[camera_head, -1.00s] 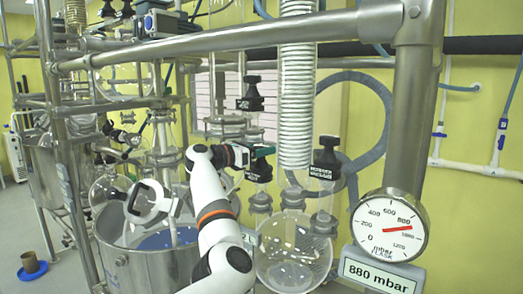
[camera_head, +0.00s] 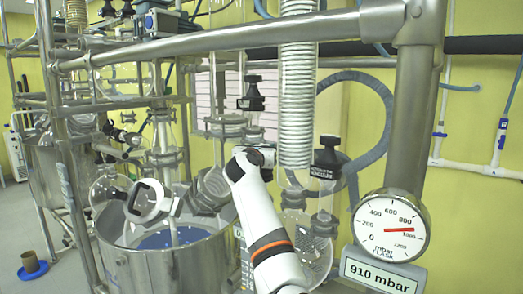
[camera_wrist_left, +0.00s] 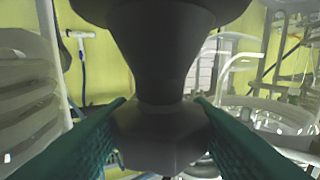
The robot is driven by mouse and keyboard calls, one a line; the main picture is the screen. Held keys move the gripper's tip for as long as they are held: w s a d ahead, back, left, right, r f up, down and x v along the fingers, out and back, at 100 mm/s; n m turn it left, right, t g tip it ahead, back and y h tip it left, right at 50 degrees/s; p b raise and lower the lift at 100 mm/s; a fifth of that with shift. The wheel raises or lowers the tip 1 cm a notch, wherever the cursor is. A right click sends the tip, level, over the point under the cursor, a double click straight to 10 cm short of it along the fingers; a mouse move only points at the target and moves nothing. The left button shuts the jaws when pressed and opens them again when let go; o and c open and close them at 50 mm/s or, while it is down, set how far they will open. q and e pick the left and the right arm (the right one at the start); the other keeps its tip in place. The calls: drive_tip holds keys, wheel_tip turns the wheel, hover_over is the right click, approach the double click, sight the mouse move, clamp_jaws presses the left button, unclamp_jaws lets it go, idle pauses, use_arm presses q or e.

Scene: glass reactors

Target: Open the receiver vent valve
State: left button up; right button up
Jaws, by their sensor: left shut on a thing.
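My left gripper (camera_wrist_left: 160,103) has its two teal fingers on either side of a dark grey valve knob (camera_wrist_left: 160,135) and is shut on it. In the head view my wrist and forearm hide the fingers and the held knob. One black-capped valve (camera_head: 325,158) stands upright just right of my wrist, above the glass receiver flask (camera_head: 318,245). Another black-capped valve (camera_head: 250,93) is higher up. The flask is partly hidden by my arm. The round gauge (camera_head: 391,229) and its label (camera_head: 381,274) read about 910 mbar. My right gripper is not in view.
A metal rail (camera_head: 220,38) crosses above my arm and meets a thick post (camera_head: 408,120) on the right. A white coil (camera_head: 297,100) hangs close to my wrist. A steel vessel (camera_head: 160,268) with glassware stands at the left.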

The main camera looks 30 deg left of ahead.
use_arm(q)
drive_tip(key=o, duration=0.8)
drive_tip(key=shift+c, duration=0.2)
drive_tip(key=shift+s+a+f+m+t+h+b, duration=0.1)
drive_tip(key=shift+m+t+h+b, duration=0.05)
drive_tip(key=shift+m+h+b, duration=0.3)
drive_tip(key=shift+f+m+t+h+b, duration=0.15)
drive_tip(key=shift+m+h+b, duration=0.15)
drive_tip(key=shift+h, duration=0.25)
drive_tip(key=shift+r+m+h, duration=0.2)
drive_tip(key=shift+m+h, duration=0.45)
drive_tip(key=shift+h, duration=0.45)
drive_tip(key=shift+r+m+h, duration=0.15)
drive_tip(key=shift+m+h, duration=0.55)
drive_tip(key=shift+h, duration=0.3)
drive_tip(key=m+h+p, duration=0.1)
drive_tip(key=m+h, duration=0.1)
drive_tip(key=h, duration=0.2)
drive_tip(key=shift+a+r+m+h+p, duration=0.1)
drive_tip(key=shift+m+h+p, duration=0.2)
drive_tip(key=shift+m+p, duration=0.1)
drive_tip(key=shift+f+m+g+h, duration=0.2)
drive_tip(key=shift+m+g+h, duration=0.2)
drive_tip(key=shift+g+h, duration=0.2)
drive_tip(key=shift+m+h, duration=0.3)
drive_tip(key=shift+h, duration=0.1)
